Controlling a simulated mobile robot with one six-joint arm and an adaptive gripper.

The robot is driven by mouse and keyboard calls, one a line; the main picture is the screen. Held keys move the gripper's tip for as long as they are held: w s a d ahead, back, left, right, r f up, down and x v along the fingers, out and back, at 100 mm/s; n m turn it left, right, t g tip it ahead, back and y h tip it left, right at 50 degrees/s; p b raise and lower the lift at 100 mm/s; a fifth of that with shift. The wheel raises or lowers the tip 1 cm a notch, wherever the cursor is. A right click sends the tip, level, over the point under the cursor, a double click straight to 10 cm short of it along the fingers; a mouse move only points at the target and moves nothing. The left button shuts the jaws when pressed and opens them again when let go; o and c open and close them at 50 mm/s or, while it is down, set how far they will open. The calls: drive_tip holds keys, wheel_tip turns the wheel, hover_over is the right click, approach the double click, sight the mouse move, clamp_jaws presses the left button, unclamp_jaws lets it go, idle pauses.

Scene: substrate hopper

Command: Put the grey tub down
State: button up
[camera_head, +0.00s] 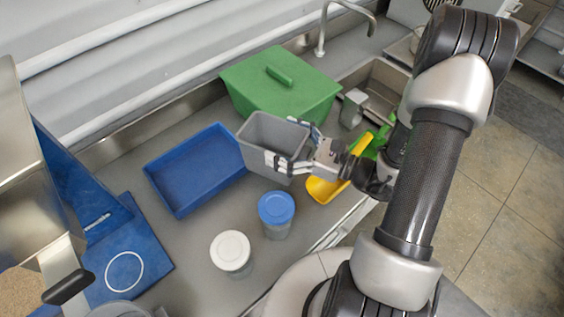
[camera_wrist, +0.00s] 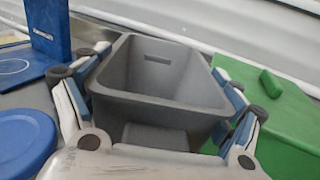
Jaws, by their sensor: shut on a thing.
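The grey tub (camera_head: 262,133) is an open, empty-looking rectangular bin, held upright in the middle of the head view. My gripper (camera_head: 290,150) is shut on it from the right. In the wrist view the tub (camera_wrist: 160,75) fills the middle, with the fingers of my gripper (camera_wrist: 165,110) on its left and right sides. Whether the tub's underside touches the counter is hard to tell.
A blue tray (camera_head: 180,209) lies left of the tub, empty. A green lidded box (camera_head: 260,95) stands behind. A blue-lidded jar (camera_head: 277,226) and a white-lidded jar (camera_head: 231,262) stand in front. A yellow scoop (camera_head: 322,190) lies near my gripper. A sink (camera_head: 378,82) is at the right.

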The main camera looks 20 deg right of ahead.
wheel_tip(320, 180, down, 7)
drive_tip(key=shift+f+b, duration=0.1)
drive_tip(key=shift+b, duration=1)
drive_tip(key=o, duration=1.9)
drive_tip(key=shift+o, duration=0.2)
